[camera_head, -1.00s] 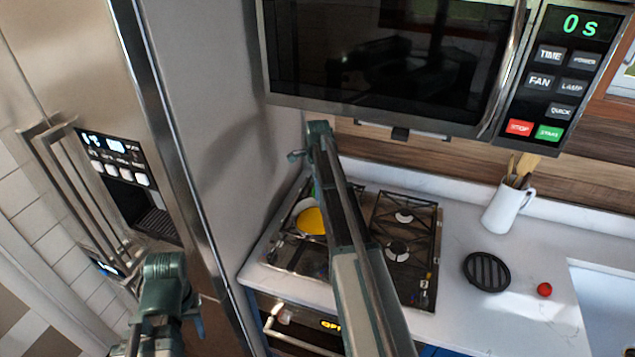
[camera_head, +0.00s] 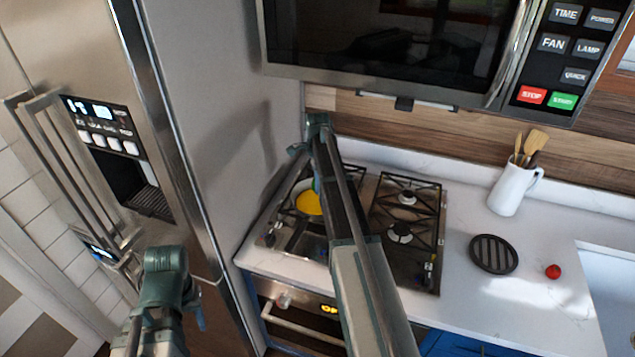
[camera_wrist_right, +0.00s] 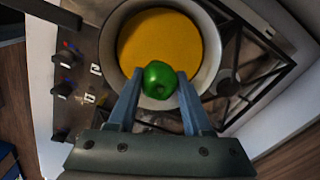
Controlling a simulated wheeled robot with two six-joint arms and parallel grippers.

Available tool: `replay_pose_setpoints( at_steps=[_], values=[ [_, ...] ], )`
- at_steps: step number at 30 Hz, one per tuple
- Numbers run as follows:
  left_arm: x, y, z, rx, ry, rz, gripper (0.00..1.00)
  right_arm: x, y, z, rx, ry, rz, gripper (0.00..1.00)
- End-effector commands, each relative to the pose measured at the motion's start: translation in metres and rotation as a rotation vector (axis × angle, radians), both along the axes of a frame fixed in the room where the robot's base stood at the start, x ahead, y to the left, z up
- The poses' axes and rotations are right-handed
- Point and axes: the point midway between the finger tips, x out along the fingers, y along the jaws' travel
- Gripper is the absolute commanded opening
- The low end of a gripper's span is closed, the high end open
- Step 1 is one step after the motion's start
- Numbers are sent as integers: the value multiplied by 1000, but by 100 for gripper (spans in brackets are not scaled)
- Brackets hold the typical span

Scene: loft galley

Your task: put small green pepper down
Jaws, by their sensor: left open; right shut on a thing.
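The small green pepper (camera_wrist_right: 159,80) is pinched between the two blue fingers of my right gripper (camera_wrist_right: 159,88). In the right wrist view it overlaps the near rim of a pale round pot (camera_wrist_right: 213,62) with a flat yellow inside (camera_wrist_right: 158,40). I cannot tell whether the pepper touches the pot. In the head view the yellow (camera_head: 309,203) shows on the left of the hob, and my right arm hides much of the pot. My left gripper (camera_head: 200,318) is low on the left, mostly hidden behind its own arm, open and away from the pepper.
The black hob (camera_head: 407,235) has free burners to the right of my arm. A round black trivet (camera_head: 494,254), a red tomato-like item (camera_head: 553,271) and a white utensil jug (camera_head: 510,190) stand on the white counter. The microwave (camera_head: 390,45) hangs above; the tall fridge (camera_head: 205,130) borders the left.

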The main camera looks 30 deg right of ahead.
Motion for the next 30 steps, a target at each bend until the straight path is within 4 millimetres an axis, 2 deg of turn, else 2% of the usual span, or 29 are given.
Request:
replay_pose_setpoints(
  at_steps=[1,9,14,22,23,28,30],
  values=[
    [0,0,-12,0,0,-2,50,0,0,-12,0,0,0,0],
    [0,0,-40,1,0,-7,50,0,0,-40,0,0,0,0],
    [0,0,-46,2,0,-8,50,0,0,-46,0,0,0,0],
    [0,0,-45,2,0,-8,50,0,0,-45,0,0,0,0],
    [0,0,-45,2,0,-8,50,0,0,-45,0,0,0,52],
    [0,0,-45,2,0,-8,50,0,0,-45,0,0,0,82],
    [0,0,-45,2,0,-8,50,0,0,-45,0,0,0,85]
  ],
)
